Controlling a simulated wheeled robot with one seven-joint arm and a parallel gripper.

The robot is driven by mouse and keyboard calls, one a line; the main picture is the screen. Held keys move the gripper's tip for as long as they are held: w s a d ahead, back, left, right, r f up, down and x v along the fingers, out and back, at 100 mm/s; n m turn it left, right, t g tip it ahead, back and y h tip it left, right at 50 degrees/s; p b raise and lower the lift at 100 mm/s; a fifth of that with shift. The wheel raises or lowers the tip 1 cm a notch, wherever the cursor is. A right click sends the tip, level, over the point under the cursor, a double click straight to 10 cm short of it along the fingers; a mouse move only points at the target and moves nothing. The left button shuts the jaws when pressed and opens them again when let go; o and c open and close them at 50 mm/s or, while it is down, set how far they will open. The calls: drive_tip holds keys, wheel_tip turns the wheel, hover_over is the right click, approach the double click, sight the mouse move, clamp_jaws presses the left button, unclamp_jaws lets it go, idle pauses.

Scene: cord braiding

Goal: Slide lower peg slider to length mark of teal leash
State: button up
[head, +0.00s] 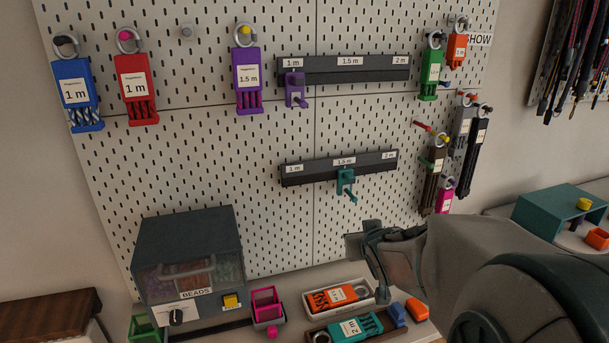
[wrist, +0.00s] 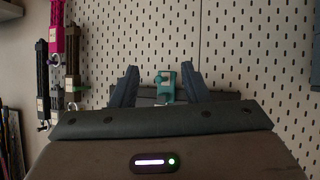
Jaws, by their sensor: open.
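The lower peg slider (head: 345,182) is teal, with a peg sticking out. It sits on the lower dark rail (head: 310,176) at the 1.5 m mark; the rail's labels read 1 m, 1.5 m and 2 m. The teal leash (head: 371,323) lies in a brown tray at the bottom, and its label appears to read 2 m. My gripper (head: 365,243) is open and empty, below and a little right of the slider in the head view. In the wrist view the teal slider (wrist: 165,84) shows between my open fingers (wrist: 158,85), apart from them and farther off.
An upper rail (head: 370,71) carries a purple slider (head: 294,88) at its 1 m mark. Tagged leashes hang at both sides of the pegboard (head: 220,140). A bead box (head: 188,250) and a white tray (head: 309,303) with an orange leash stand below. The board around the lower rail is clear.

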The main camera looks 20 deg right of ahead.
sight(353, 180)
drive_tip(key=w+d+r+n+t+y, duration=0.25)
drive_tip(key=d+r+t+y, duration=0.2)
drive_tip(key=t, duration=0.25)
drive_tip(key=shift+m+h, duration=0.25)
drive_tip(key=shift+h, duration=0.1)
drive_tip(key=w+p, duration=0.3)
drive_tip(key=w, duration=1.1)
drive_tip(key=shift+w+a, duration=0.15)
drive_tip(key=shift+a, duration=0.05)
clamp_jaws()
drive_tip(key=shift+d, duration=0.1)
